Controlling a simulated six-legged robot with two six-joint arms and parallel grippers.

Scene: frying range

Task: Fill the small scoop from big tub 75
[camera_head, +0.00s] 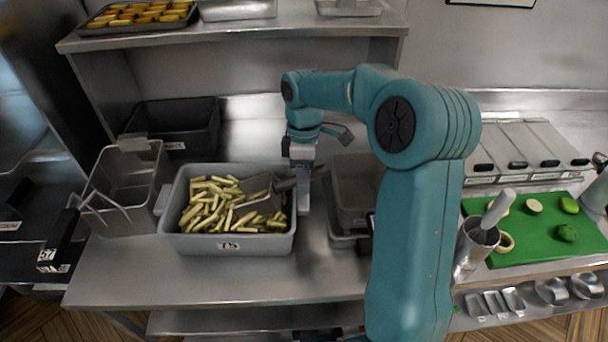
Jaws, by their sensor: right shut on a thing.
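The big tub (170,236) is a grey bin with the label 75 on its front. It holds many pale yellow-green sticks (205,208). A small grey scoop (257,187) is over the right part of the tub, low against the sticks. Whether it holds any sticks is hard to tell. My right gripper (303,187) is at the tub's right rim, shut on the scoop's dark handle, with the arm reaching in from the right. My left gripper is out of view.
A wire fry basket (128,178) stands left of the tub, with a black bin (186,118) behind. A grey container (352,190) is close on the right, partly hidden by my arm. A shelf (240,30) overhangs the back. The steel counter in front is clear.

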